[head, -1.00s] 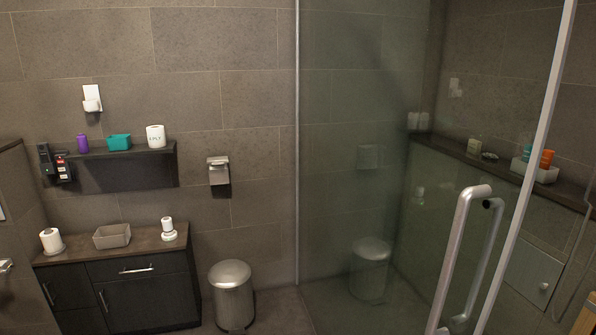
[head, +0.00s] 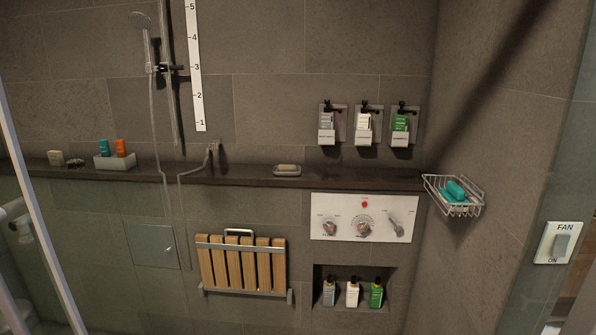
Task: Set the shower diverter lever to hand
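A white control panel (head: 345,232) is set in the shower wall, right of centre in the head view, below the dark ledge. It carries two round knobs and, at its right end, a grey lever (head: 397,229). The lever slants, its upper end leaning left and its lower end right. This looks like the diverter lever. The labels around it are too small to read. A small red spot (head: 364,204) shows above the middle knob. Neither of my grippers is in view.
A wooden slatted folding seat (head: 240,265) is on the wall left of the panel. A niche with several bottles (head: 352,292) lies below it. A wire basket (head: 453,196) juts out at right. The glass door's edge (head: 40,220) stands at far left.

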